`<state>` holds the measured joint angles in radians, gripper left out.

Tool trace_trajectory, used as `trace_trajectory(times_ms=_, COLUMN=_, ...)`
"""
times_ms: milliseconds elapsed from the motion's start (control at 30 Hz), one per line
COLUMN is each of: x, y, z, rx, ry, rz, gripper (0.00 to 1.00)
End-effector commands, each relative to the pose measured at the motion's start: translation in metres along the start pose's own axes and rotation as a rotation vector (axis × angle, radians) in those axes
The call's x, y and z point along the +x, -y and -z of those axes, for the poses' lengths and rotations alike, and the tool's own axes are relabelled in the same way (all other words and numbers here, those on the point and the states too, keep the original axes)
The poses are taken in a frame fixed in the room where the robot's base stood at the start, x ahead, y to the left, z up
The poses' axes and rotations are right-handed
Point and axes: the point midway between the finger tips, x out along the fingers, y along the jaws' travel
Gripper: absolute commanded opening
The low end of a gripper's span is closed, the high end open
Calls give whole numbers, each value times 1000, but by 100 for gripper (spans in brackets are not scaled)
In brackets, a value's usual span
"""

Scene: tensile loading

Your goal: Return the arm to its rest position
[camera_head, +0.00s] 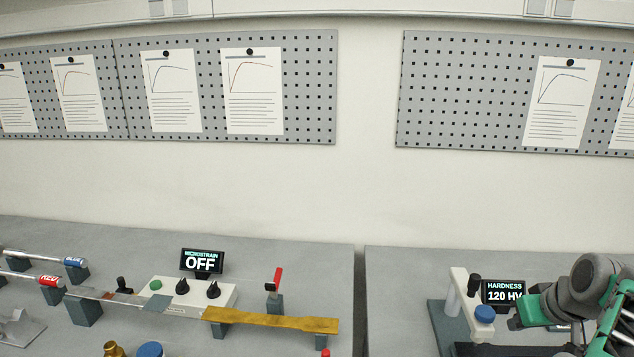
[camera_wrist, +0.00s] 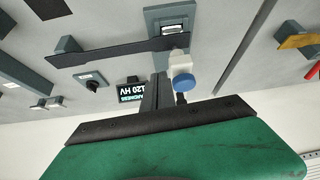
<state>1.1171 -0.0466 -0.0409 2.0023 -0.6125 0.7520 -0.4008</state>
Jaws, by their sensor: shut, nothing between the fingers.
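My arm shows at the lower right of the head view, grey and green, beside the hardness tester. My gripper (camera_wrist: 160,122) fills the lower part of the wrist view as a green body with a dark front edge. It is shut and I see nothing held in it. The hardness tester, with a blue knob (camera_head: 485,314) and a display (camera_head: 503,291) reading 120 HV, stands just left of the arm in the head view. The blue knob (camera_wrist: 183,82) and display (camera_wrist: 131,92) also show ahead of the gripper in the wrist view. Part of the arm is cut off by the frame.
On the left bench, a yellow flat bar (camera_head: 270,320) lies on supports by a control box (camera_head: 188,294) and a display (camera_head: 202,262) reading OFF. Rods with blue and red ends lie farther left. A dark bar (camera_wrist: 118,52) shows in the wrist view. A gap separates the benches.

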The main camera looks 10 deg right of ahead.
Motion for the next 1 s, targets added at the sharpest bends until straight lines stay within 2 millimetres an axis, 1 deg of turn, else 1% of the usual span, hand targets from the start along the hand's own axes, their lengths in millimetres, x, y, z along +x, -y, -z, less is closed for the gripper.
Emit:
trace_trajectory(times_ms=33, x=7, y=-2, z=-21, rx=108, ry=51, rz=-8, gripper=0)
trace_trajectory(times_ms=67, x=11, y=-3, z=-35, rx=179, ry=81, rz=-17, gripper=0)
trace_trajectory(times_ms=100, x=14, y=-3, z=-53, rx=268, ry=121, rz=-32, gripper=0)
trace_trajectory(times_ms=167, x=16, y=-1, z=-78, rx=389, ry=177, rz=-60, gripper=0)
trace_trajectory(times_ms=200, x=18, y=7, z=-94, rx=460, ry=217, rz=-76, gripper=0)
trace_trajectory(times_ms=267, x=22, y=24, z=-114, rx=537, ry=274, rz=-99, gripper=0)
trace_trajectory(times_ms=300, x=23, y=38, z=-125, rx=568, ry=309, rz=-113, gripper=0)
trace_trajectory(times_ms=400, x=26, y=77, z=-143, rx=568, ry=374, rz=-137, gripper=0)
trace_trajectory(times_ms=467, x=27, y=99, z=-149, rx=526, ry=396, rz=-141, gripper=0)
trace_trajectory(times_ms=500, x=28, y=115, z=-152, rx=490, ry=406, rz=-140, gripper=0)
trace_trajectory(times_ms=567, x=28, y=140, z=-153, rx=422, ry=409, rz=-133, gripper=0)
trace_trajectory(times_ms=600, x=28, y=158, z=-153, rx=367, ry=405, rz=-122, gripper=0)
trace_trajectory(times_ms=667, x=27, y=190, z=-149, rx=260, ry=386, rz=-90, gripper=0)
trace_trajectory(times_ms=700, x=25, y=215, z=-144, rx=178, ry=366, rz=-60, gripper=0)
trace_trajectory(times_ms=767, x=19, y=249, z=-133, rx=62, ry=324, rz=-14, gripper=0)
trace_trajectory(times_ms=800, x=14, y=269, z=-127, rx=-5, ry=298, rz=14, gripper=0)
trace_trajectory(times_ms=900, x=5, y=307, z=-122, rx=-125, ry=263, rz=70, gripper=0)
trace_trajectory(times_ms=1000, x=3, y=324, z=-124, rx=-179, ry=262, rz=95, gripper=0)
